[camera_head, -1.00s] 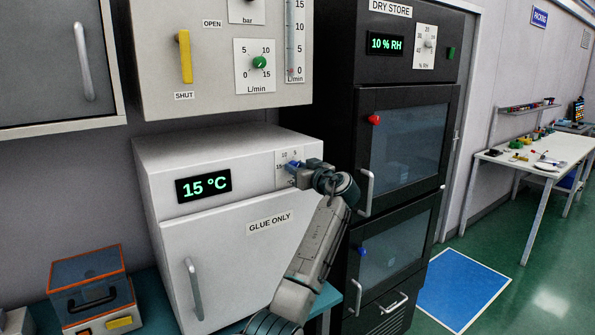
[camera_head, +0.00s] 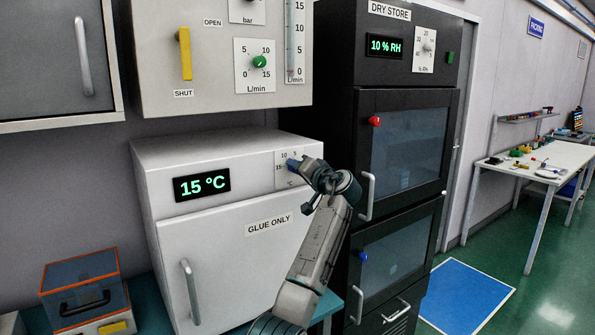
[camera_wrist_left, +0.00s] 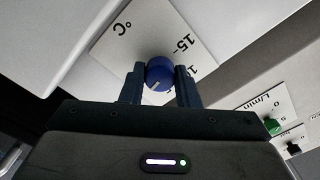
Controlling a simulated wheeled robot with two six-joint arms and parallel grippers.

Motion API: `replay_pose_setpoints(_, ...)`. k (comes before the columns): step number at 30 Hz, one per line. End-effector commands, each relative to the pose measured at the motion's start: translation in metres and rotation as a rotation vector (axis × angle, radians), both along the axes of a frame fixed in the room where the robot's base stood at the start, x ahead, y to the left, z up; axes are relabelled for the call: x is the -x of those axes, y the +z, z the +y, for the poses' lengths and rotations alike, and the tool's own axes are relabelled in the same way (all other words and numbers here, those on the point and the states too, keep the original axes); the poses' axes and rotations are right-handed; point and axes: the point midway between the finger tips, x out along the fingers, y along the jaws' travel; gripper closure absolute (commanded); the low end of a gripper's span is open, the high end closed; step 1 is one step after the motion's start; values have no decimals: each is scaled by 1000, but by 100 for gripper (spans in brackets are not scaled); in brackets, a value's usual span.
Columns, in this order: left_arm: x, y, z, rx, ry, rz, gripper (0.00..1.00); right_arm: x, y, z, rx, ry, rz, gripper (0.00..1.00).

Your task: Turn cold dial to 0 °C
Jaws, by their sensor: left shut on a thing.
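The cold dial is a blue knob (camera_wrist_left: 159,73) on a white °C scale plate (camera_wrist_left: 112,42) of the white fridge (camera_head: 235,255) marked GLUE ONLY. The fridge display (camera_head: 202,185) reads 15 °C. My left gripper (camera_wrist_left: 160,85) is shut on the blue knob, with one finger on each side of it. In the head view, my left gripper (camera_head: 301,167) covers part of the scale plate and most of the knob. The white mark on the knob shows in the wrist view. My right gripper is not in view.
A grey panel with a yellow lever (camera_head: 185,53) and green dial (camera_head: 259,62) hangs above the fridge. A black dry store cabinet (camera_head: 362,150) stands close to the right. An orange-edged box (camera_head: 82,290) sits at the lower left.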

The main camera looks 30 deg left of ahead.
Motion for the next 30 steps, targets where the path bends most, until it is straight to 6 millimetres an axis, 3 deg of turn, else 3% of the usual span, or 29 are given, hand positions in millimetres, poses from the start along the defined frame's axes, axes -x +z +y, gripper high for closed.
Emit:
replay_pose_setpoints(10,0,-1,0,-52,0,130,94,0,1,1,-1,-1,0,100)
replay_pose_setpoints(26,0,-1,0,-62,0,153,94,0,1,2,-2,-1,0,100)
replay_pose_setpoints(27,0,-1,0,-62,0,153,68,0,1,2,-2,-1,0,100)
replay_pose_setpoints(30,0,-1,0,-62,-1,152,50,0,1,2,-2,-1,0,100)
